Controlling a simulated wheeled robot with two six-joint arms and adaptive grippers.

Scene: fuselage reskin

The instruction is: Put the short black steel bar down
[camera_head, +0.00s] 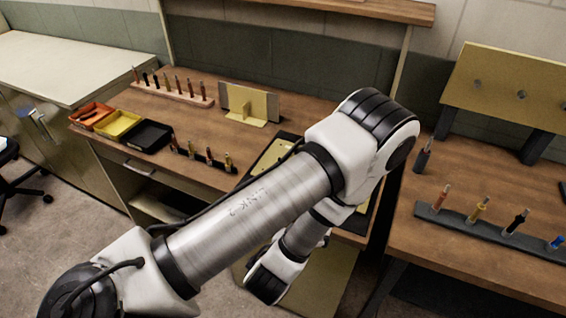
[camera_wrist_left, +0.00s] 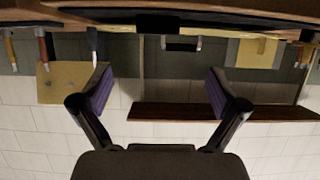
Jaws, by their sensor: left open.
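My left arm crosses the head view from the lower left, and its gripper is hidden there. In the left wrist view my left gripper (camera_wrist_left: 158,88) is open, its two purple-padded fingers wide apart with nothing between them. A dark block-like shape (camera_wrist_left: 172,22) shows beyond them at the table edge; I cannot tell whether it is the short black steel bar. No loose black bar can be made out for certain in the head view. My right gripper is not in view.
The wooden bench holds a peg rack (camera_head: 175,92), orange (camera_head: 91,115), yellow (camera_head: 117,124) and black (camera_head: 146,136) bins, and a dark strip with several tools (camera_head: 207,158). A yellow plate (camera_head: 273,155) lies partly behind my arm. Another dark tool strip (camera_head: 490,233) is on the right table.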

